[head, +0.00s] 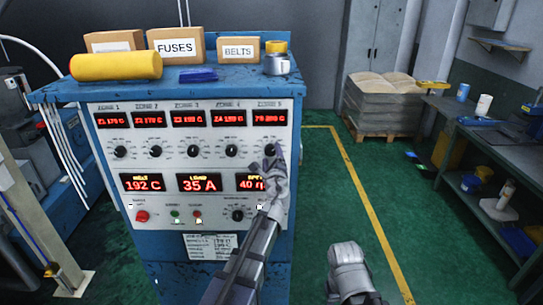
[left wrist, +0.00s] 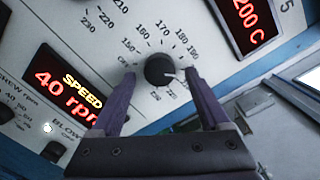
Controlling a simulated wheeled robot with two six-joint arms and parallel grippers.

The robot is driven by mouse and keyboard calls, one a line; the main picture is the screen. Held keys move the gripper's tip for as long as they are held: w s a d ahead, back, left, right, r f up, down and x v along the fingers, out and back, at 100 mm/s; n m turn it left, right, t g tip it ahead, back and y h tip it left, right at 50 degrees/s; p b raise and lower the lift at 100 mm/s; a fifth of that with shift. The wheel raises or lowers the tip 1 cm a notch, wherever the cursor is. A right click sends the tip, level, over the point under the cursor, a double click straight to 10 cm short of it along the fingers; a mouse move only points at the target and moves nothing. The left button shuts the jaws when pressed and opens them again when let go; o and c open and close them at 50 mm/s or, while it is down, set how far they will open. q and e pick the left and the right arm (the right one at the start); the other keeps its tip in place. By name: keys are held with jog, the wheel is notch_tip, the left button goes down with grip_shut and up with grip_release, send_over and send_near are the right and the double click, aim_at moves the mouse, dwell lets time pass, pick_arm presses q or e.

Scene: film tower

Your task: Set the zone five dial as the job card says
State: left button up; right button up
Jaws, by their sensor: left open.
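The zone five dial (left wrist: 160,70) is a round black knob with a white pointer line toward the right finger, on the white panel. Its scale shows 170, 180 and 190; the right finger covers part. My left gripper (left wrist: 160,76) is open, with one purple-grey finger on each side of the knob; contact cannot be told. In the head view the left gripper (head: 272,158) covers part of the knob. The zone five display (left wrist: 247,20) reads 200 C. A printed white sheet (head: 211,246) is on the lower cabinet, its text unreadable. My right arm's end (head: 348,262) shows at the bottom.
The blue cabinet (head: 170,265) has similar dials to the left of this one. A speed display (left wrist: 65,85) reads 40 rpm. Boxes and a yellow roll (head: 116,66) lie on top. A workbench (head: 505,150) stands right; the green floor between is mostly clear.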

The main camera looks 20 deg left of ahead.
pick_arm(q)
jog(key=shift+w+a, duration=0.15)
jog(key=shift+w, duration=0.2)
grip_shut()
dwell(0.4)
